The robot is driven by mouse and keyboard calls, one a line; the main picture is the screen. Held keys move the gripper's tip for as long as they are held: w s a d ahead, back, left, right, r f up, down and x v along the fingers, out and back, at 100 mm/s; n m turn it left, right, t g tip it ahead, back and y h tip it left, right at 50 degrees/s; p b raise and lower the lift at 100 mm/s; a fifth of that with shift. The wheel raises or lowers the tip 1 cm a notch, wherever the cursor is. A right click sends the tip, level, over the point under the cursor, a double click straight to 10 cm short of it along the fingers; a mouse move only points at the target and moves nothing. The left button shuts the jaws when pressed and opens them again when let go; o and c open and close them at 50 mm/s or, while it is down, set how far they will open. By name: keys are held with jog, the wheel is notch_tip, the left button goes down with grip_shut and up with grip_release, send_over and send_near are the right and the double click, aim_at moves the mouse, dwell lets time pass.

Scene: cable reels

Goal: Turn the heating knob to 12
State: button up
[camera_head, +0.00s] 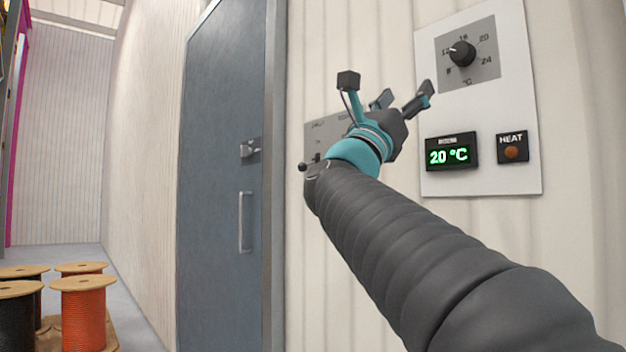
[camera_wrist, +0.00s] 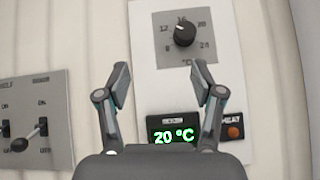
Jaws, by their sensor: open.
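The heating knob (camera_head: 462,53) is a round black knob on a grey dial plate, at the upper right in the head view. It also shows in the wrist view (camera_wrist: 185,34), above the fingers and right of centre. Its white mark points to the upper left, near the 12; I cannot tell the exact setting. The dial scale runs from 8 to 24 °C. My gripper (camera_head: 402,98) is open and empty, to the left of and below the knob in the head view, apart from it. Both fingers show in the wrist view (camera_wrist: 160,78).
Below the dial, the white panel (camera_head: 505,100) holds a green display (camera_head: 448,155) reading 20 °C and a HEAT lamp (camera_head: 513,150), dull orange. A grey switch panel (camera_wrist: 35,120) is to the left. A grey door (camera_head: 222,180) and cable reels (camera_head: 84,315) are farther left.

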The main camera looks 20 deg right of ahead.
jog(key=w+a+f+n+t+y+p, duration=0.1)
jog(key=w+a+f+n+t+y, duration=0.1)
jog(key=a+f+n+t+y, duration=0.2)
jog(key=w+a+f+n+t+y+p, duration=0.1)
jog(key=w+a+f+n+t+y, duration=0.2)
jog(key=n+y, duration=0.7)
jog(key=w+a+f+n+t+y+p, duration=0.1)
jog(key=a+f+n+t+y, duration=0.3)
jog(key=n, duration=1.3)
notch_tip(320, 180, down, 2)
jog(key=w+t+y, duration=0.1)
jog(key=y, duration=0.3)
jog(key=shift+w+a+f, duration=0.15)
jog(key=shift+w+a, duration=0.1)
jog(key=shift+a, duration=0.15)
